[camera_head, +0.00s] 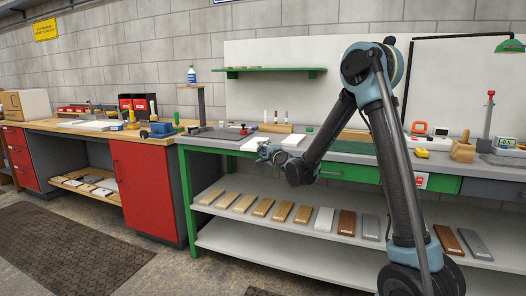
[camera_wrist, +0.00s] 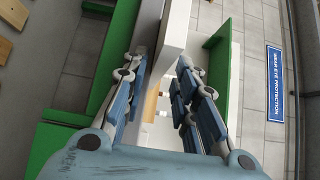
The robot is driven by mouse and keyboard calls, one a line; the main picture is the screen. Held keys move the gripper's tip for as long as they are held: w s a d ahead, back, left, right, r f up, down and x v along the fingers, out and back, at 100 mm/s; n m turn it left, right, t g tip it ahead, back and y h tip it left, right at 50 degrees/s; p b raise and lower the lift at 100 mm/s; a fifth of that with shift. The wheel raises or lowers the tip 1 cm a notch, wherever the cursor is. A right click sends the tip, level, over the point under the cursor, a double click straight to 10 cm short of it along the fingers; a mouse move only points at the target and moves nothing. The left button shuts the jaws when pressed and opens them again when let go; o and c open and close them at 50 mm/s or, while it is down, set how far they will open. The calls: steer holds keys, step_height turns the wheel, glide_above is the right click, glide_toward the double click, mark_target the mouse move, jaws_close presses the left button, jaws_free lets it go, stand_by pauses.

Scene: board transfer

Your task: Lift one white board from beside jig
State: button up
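My gripper (camera_head: 268,153) is at the front edge of the green-framed bench, beside a white board (camera_head: 255,143) that appears to lie on the top. A second white board (camera_head: 292,139) lies to the right, partly behind my arm. In the wrist view my gripper's two fingers (camera_wrist: 160,62) are apart. A pale flat piece (camera_wrist: 173,35), probably a white board, shows end-on at the fingertips. I cannot tell whether both fingers touch it. A grey plate with a red-knobbed clamp (camera_head: 243,131), possibly the jig, is left of the boards.
The lower shelf (camera_head: 215,232) is bare under a row of wooden, white and brown blocks (camera_head: 323,219). A green shelf (camera_head: 270,71) hangs on the back panel. A wooden bench with red cabinets (camera_head: 143,190) is at left. Bottles and a wooden block stand behind the boards.

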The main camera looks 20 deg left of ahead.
jaws_close()
step_height(320, 180, up, 2)
steer(key=shift+r, duration=0.25)
stand_by(0.3)
steer(key=s+d+r, duration=0.5)
steer(key=s+d, duration=0.4)
steer(key=s, duration=0.1)
steer(key=shift+s, duration=0.35)
